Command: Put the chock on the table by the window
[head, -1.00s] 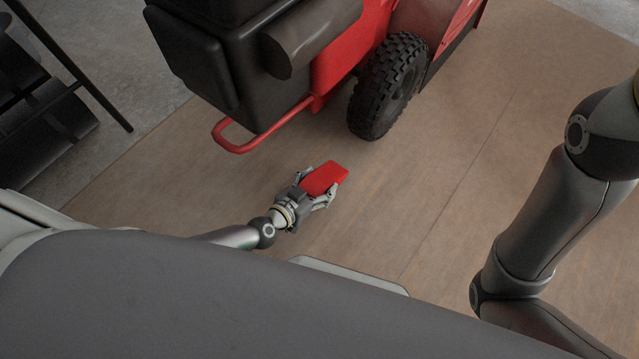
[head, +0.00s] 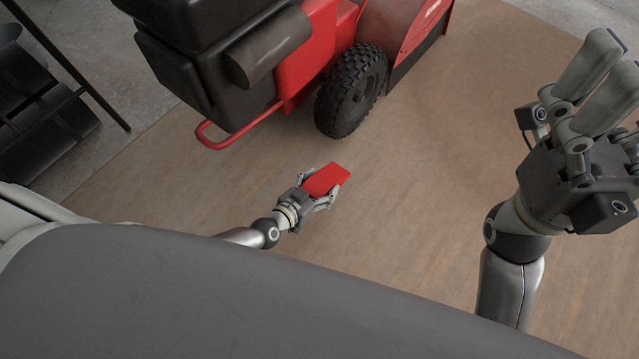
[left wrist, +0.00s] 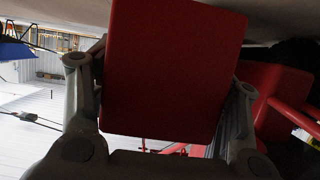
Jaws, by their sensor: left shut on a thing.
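The chock (head: 326,180) is a red block. My left gripper (head: 319,187) is shut on it and holds it over the brown floor, left of centre in the head view. In the left wrist view the chock (left wrist: 172,70) fills the middle, with a finger on each side of it. My right gripper (head: 600,85) is raised at the right edge of the head view. Its fingers point up and are partly cut off, so I cannot tell whether it is open or shut. The table by the window is not seen in these frames.
A red and black wheeled machine (head: 305,75) stands just beyond the left gripper, with a black tyre (head: 352,90) and a red bar handle (head: 237,137). A dark metal rack (head: 50,110) is at the far left. The brown floor (head: 440,170) right of the chock is clear.

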